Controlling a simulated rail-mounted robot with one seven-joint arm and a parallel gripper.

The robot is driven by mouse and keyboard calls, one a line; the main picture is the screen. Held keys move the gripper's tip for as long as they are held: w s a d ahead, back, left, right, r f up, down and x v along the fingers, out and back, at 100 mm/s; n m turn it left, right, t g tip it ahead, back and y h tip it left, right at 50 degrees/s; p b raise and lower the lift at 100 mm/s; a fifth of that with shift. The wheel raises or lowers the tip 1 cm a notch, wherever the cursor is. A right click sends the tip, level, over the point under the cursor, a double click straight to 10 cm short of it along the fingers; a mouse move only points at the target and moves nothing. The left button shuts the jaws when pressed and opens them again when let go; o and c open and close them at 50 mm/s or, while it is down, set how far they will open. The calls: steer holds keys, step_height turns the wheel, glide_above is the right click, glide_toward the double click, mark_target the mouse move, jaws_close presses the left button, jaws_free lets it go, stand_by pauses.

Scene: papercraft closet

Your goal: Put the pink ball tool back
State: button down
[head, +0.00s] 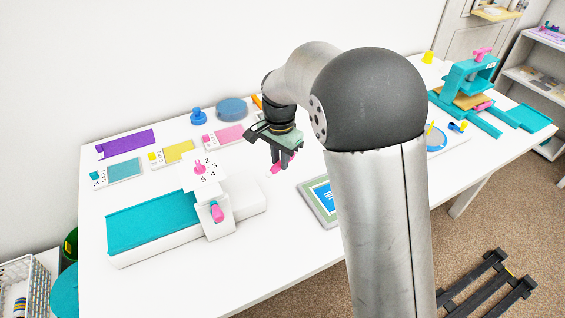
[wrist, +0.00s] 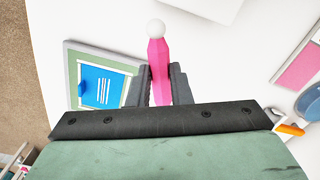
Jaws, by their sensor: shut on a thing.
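The pink ball tool shows in the wrist view (wrist: 158,62) as a pink handle with a white ball at its end, which points up in the picture. My gripper (wrist: 159,88) is shut on the handle, with a finger on each side. In the head view my gripper (head: 282,158) is above the white table, and part of the pink tool (head: 277,168) shows below the fingers. The ball end is hard to make out there. I cannot tell how high the tool is above the table. No holder for it is clearly recognisable.
A teal-and-white machine (head: 152,222) with pink knobs stands left of my gripper. A framed blue card (head: 318,198) lies to the right. Coloured pads, a blue disc (head: 231,108) and a blue stamp (head: 198,117) lie behind. A teal press (head: 472,85) stands far right.

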steer(key=w+f, duration=0.2)
steer(key=w, duration=0.1)
steer(key=w+f+p, duration=0.1)
steer(key=w+f, duration=0.4)
steer(key=w, duration=0.1)
steer(key=shift+w+a+f+p, duration=0.2)
steer(key=shift+w+f+p, duration=0.15)
steer(key=shift+f, duration=0.05)
steer(key=shift+w+f, duration=0.15)
steer(key=shift+f, duration=1.55)
steer(key=shift+f, duration=0.15)
steer(key=c, duration=1.3)
jaws_free()
step_height(320, 180, up, 12)
steer(key=shift+r+b, duration=0.25)
steer(key=shift+b, duration=0.05)
